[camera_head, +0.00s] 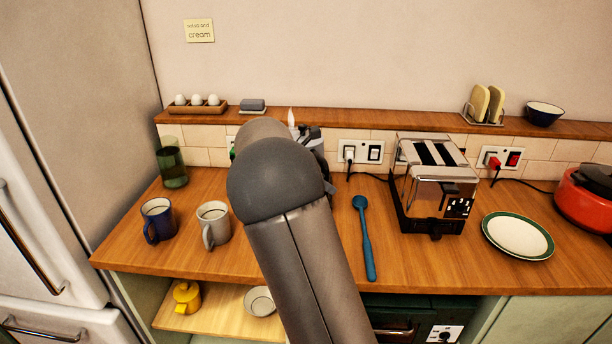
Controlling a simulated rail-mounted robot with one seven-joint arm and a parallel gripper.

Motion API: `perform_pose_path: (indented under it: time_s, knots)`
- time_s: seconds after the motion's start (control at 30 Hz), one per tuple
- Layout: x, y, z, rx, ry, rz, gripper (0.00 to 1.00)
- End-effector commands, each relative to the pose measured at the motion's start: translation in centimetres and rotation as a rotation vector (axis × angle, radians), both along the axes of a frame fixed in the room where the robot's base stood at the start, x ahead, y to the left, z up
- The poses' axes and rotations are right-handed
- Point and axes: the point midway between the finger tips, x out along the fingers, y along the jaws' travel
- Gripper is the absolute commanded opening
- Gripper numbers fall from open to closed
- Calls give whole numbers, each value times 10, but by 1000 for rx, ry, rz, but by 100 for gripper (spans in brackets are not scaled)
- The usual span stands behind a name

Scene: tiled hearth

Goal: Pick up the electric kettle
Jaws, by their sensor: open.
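I cannot make out an electric kettle for certain. My own arm covers the middle of the counter, and what stands behind it is hidden. Just right of my arm's grey joint, small grey and black parts and a pale pointed tip show. I cannot tell whether they belong to my wrist, a kettle or something else. A bit of green shows at the joint's left edge. The fingers of my gripper are hidden behind my arm. A red appliance with a black lid (586,203) stands at the far right, cut by the picture edge; it looks more like a cooker.
The ledge (400,118) holds eggs (197,102), a rack (485,104) and a bowl (543,114).

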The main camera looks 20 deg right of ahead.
Motion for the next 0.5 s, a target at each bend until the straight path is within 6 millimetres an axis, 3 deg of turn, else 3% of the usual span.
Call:
perform_pose_path:
  time_s: [0.33,0.37,0.5]
  knots:
    - [0,-8,-9,0,0,0,44]
    - [0,-8,-9,0,0,0,42]
    - [0,-8,-9,0,0,0,3]
